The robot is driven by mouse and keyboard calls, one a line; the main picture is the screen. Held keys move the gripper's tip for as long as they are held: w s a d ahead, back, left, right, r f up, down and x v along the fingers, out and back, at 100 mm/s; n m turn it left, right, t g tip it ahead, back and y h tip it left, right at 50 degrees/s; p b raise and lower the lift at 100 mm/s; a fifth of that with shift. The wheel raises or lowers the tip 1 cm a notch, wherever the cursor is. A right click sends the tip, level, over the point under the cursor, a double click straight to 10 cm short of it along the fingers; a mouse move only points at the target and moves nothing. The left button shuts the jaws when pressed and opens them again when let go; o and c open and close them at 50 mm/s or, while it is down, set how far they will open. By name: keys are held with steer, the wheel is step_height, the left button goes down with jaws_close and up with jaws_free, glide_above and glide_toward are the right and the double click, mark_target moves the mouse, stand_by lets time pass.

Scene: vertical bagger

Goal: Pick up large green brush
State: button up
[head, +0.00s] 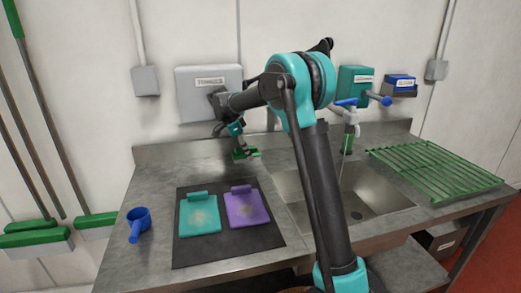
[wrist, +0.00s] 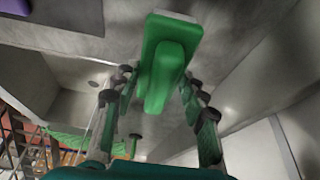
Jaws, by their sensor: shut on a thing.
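The large green brush (head: 245,154) is at the back of the steel counter, left of the sink. In the wrist view, the green brush (wrist: 165,55) fills the space between the fingers, with its long block pointing away from the palm. My gripper (head: 238,135) is shut on it, and the fingers (wrist: 158,85) lie on both sides of its handle. In the head view my gripper reaches down from above and partly hides the brush. I cannot tell whether the brush touches the counter.
The sink (head: 375,199) with a tap (head: 349,118) and a green rack (head: 440,170) are right. Green-headed brooms (head: 38,236) lean at far left.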

steer(key=s+a, duration=0.1)
steer(key=a, duration=0.4)
steer(key=s+a, duration=0.1)
steer(key=a, duration=0.4)
steer(key=s+a, duration=0.1)
steer(key=a, duration=0.5)
steer(key=shift+s, duration=0.4)
steer(key=o, duration=0.6)
steer(key=c, duration=0.4)
steer(key=shift+s, duration=0.1)
